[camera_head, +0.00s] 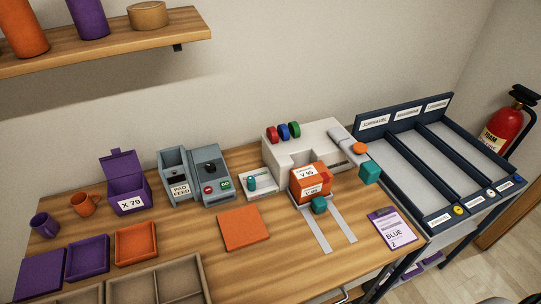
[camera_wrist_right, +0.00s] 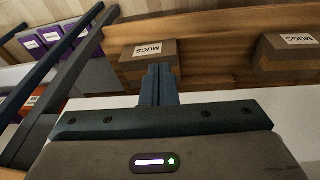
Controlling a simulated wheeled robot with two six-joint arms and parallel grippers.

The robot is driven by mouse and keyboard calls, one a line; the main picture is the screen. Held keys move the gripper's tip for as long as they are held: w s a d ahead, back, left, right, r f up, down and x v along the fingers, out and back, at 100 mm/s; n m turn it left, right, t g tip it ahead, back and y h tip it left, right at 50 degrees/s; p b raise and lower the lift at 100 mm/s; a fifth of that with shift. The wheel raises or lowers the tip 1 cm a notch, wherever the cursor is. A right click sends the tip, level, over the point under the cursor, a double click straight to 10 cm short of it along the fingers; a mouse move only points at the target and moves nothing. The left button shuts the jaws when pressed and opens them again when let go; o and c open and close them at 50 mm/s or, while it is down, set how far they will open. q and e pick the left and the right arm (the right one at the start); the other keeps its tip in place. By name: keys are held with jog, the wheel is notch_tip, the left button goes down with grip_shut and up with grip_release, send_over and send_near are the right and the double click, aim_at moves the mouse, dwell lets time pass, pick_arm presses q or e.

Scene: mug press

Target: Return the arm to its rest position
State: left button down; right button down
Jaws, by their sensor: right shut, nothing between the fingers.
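My right gripper (camera_wrist_right: 159,72) shows in the right wrist view. Its two dark blue fingers are together with nothing between them. In that view the fingers point towards a brown box labelled MUGS (camera_wrist_right: 148,62). No contact with the box can be made out. Neither arm shows in the head view, and my left gripper is in no view. In the head view the white mug press (camera_head: 318,137) stands at the back of the wooden table (camera_head: 190,240). An orange block labelled V 95 (camera_head: 310,178) sits at its front.
A purple box labelled X 79 (camera_head: 127,199), two mugs and several trays stand at the table's left. A dark rack with lanes (camera_head: 441,160) is at the right, beside a fire extinguisher (camera_head: 503,132). A wooden shelf (camera_head: 110,41) hangs upper left. Another MUGS box (camera_wrist_right: 287,60) shows at wrist.

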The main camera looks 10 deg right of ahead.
jog(key=s+f+b, duration=0.2)
jog(key=s+f, duration=0.4)
jog(key=f, duration=0.4)
jog(key=s+d+f+g+b, duration=0.1)
jog(key=s+f+b, duration=0.2)
jog(key=s+f, duration=0.4)
jog(key=s+f+b, duration=0.2)
jog(key=s+f, duration=0.5)
jog(key=f, duration=0.7)
jog(key=shift+d+f, duration=0.3)
jog(key=shift+f, duration=0.1)
jog(key=shift+s, duration=0.1)
